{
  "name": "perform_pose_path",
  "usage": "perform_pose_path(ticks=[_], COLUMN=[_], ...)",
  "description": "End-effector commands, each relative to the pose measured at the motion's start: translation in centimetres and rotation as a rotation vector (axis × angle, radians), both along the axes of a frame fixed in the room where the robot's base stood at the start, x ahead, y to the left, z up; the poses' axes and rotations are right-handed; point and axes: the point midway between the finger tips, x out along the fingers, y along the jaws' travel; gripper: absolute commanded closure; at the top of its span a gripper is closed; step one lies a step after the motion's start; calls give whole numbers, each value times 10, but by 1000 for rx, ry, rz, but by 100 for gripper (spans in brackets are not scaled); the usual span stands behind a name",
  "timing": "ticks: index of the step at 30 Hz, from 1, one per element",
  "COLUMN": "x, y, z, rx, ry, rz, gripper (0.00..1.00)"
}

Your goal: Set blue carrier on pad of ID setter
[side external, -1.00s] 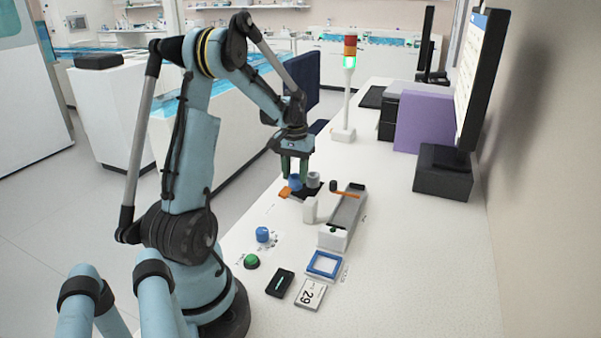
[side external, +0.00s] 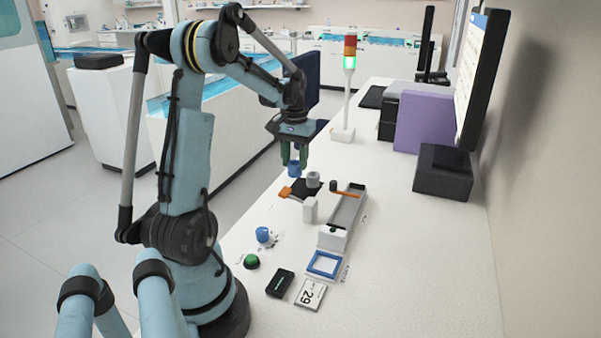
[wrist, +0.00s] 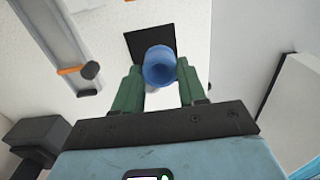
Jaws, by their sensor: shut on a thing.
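My gripper (side external: 293,162) has green fingers shut on a blue carrier (side external: 294,170), a small cup-like cylinder. It holds the carrier above the table near a black square plate (side external: 301,190). In the wrist view, the blue carrier (wrist: 160,68) sits between both fingers, with the black plate (wrist: 148,38) beyond it. A blue square frame with a pale centre (side external: 323,263) lies at the front of the bench. I cannot tell for certain which of these is the ID setter.
A grey cylinder (side external: 313,180) stands by the plate. A long track (side external: 345,213) with an orange bar lies to the right; a white post (side external: 310,210) stands before it. Another blue piece (side external: 262,235) and a green button (side external: 251,261) are front left.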

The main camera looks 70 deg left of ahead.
Motion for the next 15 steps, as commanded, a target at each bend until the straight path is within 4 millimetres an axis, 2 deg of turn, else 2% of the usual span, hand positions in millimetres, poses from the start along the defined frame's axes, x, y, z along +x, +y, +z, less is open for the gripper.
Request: perform_pose_path(ticks=[10,15], x=[0,9], y=[0,-39], z=[51,56], rx=[0,0], ry=[0,0], rz=[0,-65], gripper=[78,78])
